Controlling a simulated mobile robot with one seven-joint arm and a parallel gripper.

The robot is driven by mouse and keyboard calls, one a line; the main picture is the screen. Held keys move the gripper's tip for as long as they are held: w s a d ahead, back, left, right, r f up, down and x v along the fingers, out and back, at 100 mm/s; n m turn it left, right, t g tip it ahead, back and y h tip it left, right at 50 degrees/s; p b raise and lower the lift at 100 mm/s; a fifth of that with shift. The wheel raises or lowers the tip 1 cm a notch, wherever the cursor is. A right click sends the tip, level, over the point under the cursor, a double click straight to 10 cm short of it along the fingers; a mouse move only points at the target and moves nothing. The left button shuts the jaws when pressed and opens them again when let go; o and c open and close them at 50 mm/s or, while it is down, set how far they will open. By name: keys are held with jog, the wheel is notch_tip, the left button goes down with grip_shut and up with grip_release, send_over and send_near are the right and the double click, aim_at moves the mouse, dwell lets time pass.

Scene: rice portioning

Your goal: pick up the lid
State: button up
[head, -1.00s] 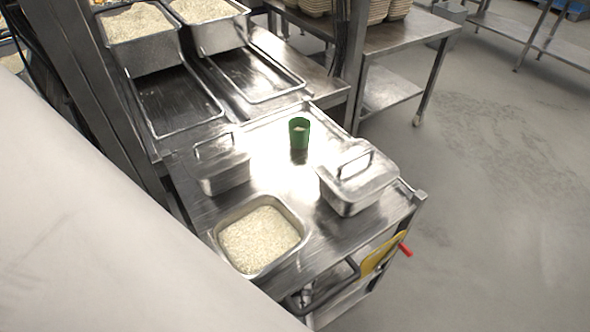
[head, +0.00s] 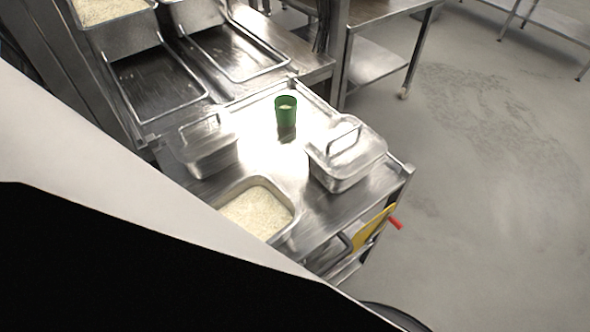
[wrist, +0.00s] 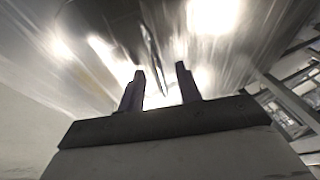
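Two steel containers with handled lids stand on the steel table. One lid (head: 350,143), with a raised wire handle, sits on the container at the right. The other lid (head: 203,140), also with a wire handle, is on the container at the left. My gripper (wrist: 160,80) shows only in the wrist view. Its two dark fingers are apart, with no object clearly held. A thin metal edge shows between and beyond the fingers against a blurred, shiny surface; I cannot tell what it is. The gripper's place relative to the lids is hidden in the head view.
An open pan of rice (head: 257,209) is at the table's near side, partly covered by my arm. A green cup (head: 286,111) stands towards the back. Rice pans (head: 118,30) and empty racks stand behind. Bare table (head: 270,160) lies between the lidded containers.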

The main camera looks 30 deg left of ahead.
grip_shut()
jog(key=shift+r, duration=0.15)
dwell(0.4)
